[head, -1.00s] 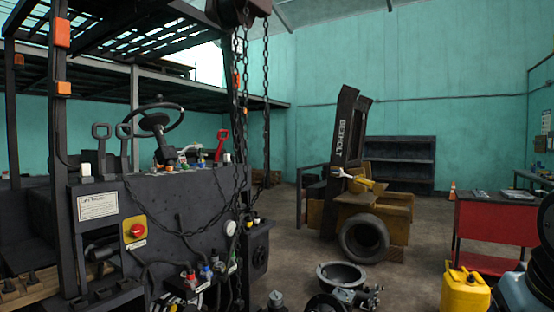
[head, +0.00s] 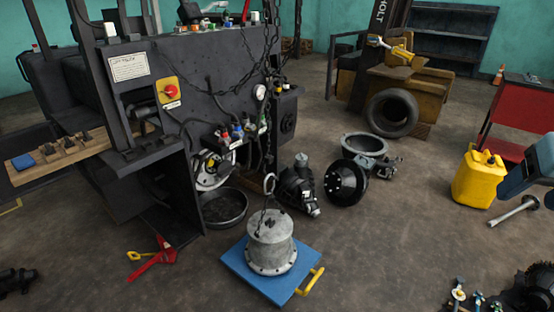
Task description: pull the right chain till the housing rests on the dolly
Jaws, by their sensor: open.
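The housing (head: 271,243), a grey metal cylinder with a wide bolted flange at its base, is upright over the blue dolly (head: 237,262). I cannot tell whether its flange touches the dolly or hangs just above it. A hook (head: 269,184) and short chain slings are at its top. A dark load chain runs up from the hook in front of the forklift. The right chain (head: 298,25) hangs at the top of the head view, right of the other chain; its upper part is out of frame. My gripper is not in view; only a blue-grey part of my arm shows at the right edge.
The stripped forklift (head: 215,85) stands behind and left. A black pan (head: 223,208), a red tool (head: 155,258) and dark machine parts (head: 346,182) lie around the dolly. A yellow can (head: 478,178) and red bench (head: 522,105) are right.

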